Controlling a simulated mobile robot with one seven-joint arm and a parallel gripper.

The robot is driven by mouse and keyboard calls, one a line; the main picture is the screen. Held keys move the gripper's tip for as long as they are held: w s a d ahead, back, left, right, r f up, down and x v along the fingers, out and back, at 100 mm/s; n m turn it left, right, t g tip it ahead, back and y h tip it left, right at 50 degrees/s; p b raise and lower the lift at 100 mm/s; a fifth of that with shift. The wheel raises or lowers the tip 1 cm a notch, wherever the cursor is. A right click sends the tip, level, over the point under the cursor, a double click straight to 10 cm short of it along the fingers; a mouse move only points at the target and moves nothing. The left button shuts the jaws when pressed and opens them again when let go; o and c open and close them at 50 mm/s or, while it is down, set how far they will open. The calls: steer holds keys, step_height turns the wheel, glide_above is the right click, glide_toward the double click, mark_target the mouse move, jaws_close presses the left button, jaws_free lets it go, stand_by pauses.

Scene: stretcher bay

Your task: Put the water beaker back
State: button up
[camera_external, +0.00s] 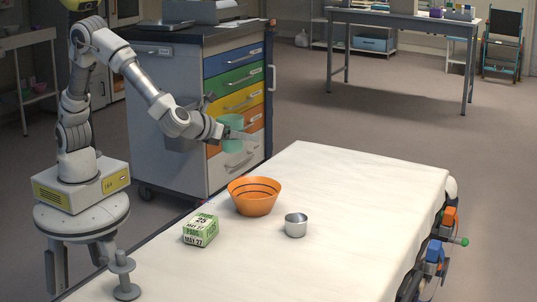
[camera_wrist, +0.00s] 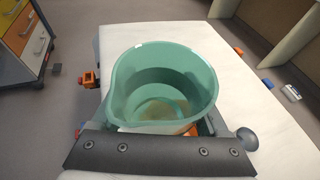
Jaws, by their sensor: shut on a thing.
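The water beaker is a teal, open-topped vessel with a pouring lip. In the external view the beaker (camera_external: 230,126) is held in the air above the far left edge of the stretcher, in front of the drawer cart. In the wrist view the beaker (camera_wrist: 135,82) fills the middle, and I look down into it. My gripper (camera_external: 222,133) is shut on the beaker; its dark plate (camera_wrist: 160,152) crosses the bottom of the wrist view. The fingertips are mostly hidden by the beaker.
The white-sheeted stretcher (camera_external: 350,200) carries an orange bowl (camera_external: 254,196), a small metal cup (camera_external: 296,225) and a green-and-white box (camera_external: 200,230). The drawer cart (camera_external: 185,160) stands behind my arm. The stretcher's right half is clear. A table (camera_external: 400,22) stands far back.

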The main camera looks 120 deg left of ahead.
steer(key=w+d+m+t+h+p, duration=0.1)
steer(key=w+d+m+t+p, duration=0.1)
steer(key=w+d, duration=0.5)
steer(key=w+d+m+t+h+p, duration=0.2)
steer(key=w+d+p, duration=0.15)
steer(key=d, duration=0.85)
steer(key=w+d+m+t+h+p, duration=0.1)
steer(key=w+d+m+t, duration=0.1)
steer(key=w+d, duration=0.5)
steer(key=b, duration=0.3)
glide_above(279, 252)
steer(key=shift+m+h, duration=0.3)
step_height(279, 252, down, 13)
steer(key=shift+r, duration=0.1)
steer(key=shift+f+b, duration=0.7)
steer(key=shift+f, duration=1.3)
steer(key=shift+f, duration=0.25)
steer(key=o, duration=1.4)
